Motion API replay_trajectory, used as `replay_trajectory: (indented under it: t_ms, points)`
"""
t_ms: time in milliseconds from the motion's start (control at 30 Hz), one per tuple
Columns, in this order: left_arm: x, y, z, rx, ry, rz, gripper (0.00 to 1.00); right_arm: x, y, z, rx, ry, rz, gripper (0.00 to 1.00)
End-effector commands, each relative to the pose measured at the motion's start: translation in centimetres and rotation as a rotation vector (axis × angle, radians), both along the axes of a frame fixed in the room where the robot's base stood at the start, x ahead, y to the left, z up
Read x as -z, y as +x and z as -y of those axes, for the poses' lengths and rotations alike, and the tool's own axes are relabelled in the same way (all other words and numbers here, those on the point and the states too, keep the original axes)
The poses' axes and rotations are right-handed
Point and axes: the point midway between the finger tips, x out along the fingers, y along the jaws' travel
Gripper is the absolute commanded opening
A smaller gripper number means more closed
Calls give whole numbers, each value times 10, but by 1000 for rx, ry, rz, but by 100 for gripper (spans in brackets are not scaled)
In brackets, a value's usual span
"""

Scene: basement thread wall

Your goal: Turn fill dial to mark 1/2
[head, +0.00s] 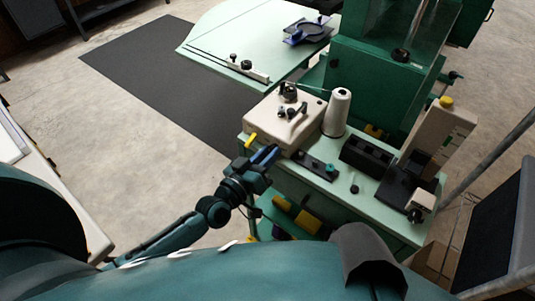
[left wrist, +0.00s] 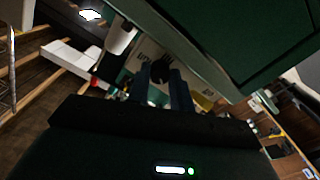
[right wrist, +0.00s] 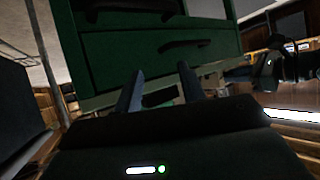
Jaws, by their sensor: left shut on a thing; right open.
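The cream machine (head: 281,121) stands at the left end of the green bench. My left gripper (head: 265,156) reaches its front face, and the fingers hide what they hold in the head view. In the left wrist view, a black round knob, which I take as the fill dial (left wrist: 160,71), sits between the two fingers on a pale panel (left wrist: 149,51). My left gripper is shut on it. The dial's pointer and the 1/2 mark are too dark and small to read. My right gripper (right wrist: 160,85) is open and empty, facing green drawers (right wrist: 165,47).
A white thread cone (head: 337,112) stands right of the machine. Black blocks (head: 366,157) and a cream device with a yellow cap (head: 437,137) stand farther right on the bench. A pale green table (head: 225,43) lies behind. Floor left of the bench is clear.

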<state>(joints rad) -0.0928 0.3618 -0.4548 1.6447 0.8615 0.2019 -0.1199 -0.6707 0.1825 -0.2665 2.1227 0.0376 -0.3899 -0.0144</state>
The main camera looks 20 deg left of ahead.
Motion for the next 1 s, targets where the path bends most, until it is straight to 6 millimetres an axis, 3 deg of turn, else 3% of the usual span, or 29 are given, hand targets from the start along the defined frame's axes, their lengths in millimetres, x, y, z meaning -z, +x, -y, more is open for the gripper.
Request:
replay_trajectory:
  t_ms: [300,867,900,1000]
  points:
    - [1,0,0,1,-122,-46,0,1,0,0,2,4,0,40]
    - [1,-1,0,1,-149,-57,0,-1,1,0,2,5,4,40]
    - [1,-1,0,1,-149,-57,24,-1,1,0,2,4,4,40]
    - [1,0,0,1,-148,-56,32,-1,1,0,2,4,4,40]
